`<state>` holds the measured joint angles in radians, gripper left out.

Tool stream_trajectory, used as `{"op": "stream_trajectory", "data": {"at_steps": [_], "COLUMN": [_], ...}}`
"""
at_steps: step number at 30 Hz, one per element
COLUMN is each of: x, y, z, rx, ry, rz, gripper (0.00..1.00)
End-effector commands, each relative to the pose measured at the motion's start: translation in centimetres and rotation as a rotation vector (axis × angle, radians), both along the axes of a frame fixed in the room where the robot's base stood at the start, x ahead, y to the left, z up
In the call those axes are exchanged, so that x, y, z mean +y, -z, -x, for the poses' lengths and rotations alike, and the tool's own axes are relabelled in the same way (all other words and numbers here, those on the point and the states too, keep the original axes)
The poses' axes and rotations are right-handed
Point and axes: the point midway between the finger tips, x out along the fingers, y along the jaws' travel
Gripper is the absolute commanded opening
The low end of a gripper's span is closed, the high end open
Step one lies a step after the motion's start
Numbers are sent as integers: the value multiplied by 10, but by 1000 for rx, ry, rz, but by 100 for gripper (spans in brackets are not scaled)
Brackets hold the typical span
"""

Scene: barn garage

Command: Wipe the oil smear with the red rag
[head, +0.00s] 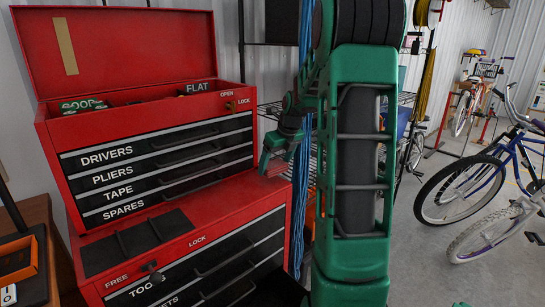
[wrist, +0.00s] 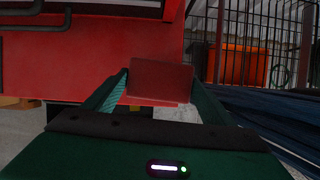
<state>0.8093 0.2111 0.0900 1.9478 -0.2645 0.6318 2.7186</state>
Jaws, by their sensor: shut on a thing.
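My gripper (head: 273,160) is beside the right side of the red tool chest (head: 150,128), pointing downward. In the wrist view, my gripper (wrist: 159,88) is shut on a flat red piece, the red rag (wrist: 160,79), between its two green fingers. The rag is hard to tell from the red chest in the head view. I cannot make out the oil smear in either view.
The lower red cabinet (head: 240,195) has a ledge with a dark mat (head: 137,243). The upper chest's lid (head: 120,45) stands open. Blue cords (head: 302,190) hang just right of my gripper. Bicycles (head: 470,185) stand at right. A wooden bench (head: 38,220) is at left.

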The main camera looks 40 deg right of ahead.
Motion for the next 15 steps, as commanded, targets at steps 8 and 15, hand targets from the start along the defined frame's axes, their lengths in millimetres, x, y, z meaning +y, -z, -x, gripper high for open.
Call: {"op": "stream_trajectory", "data": {"at_steps": [8,15], "x": [3,4], "y": [-26,-38], "z": [-2,-2], "rx": [-1,0], "ry": [-3,-5], "rz": [0,0], "gripper": [56,56]}}
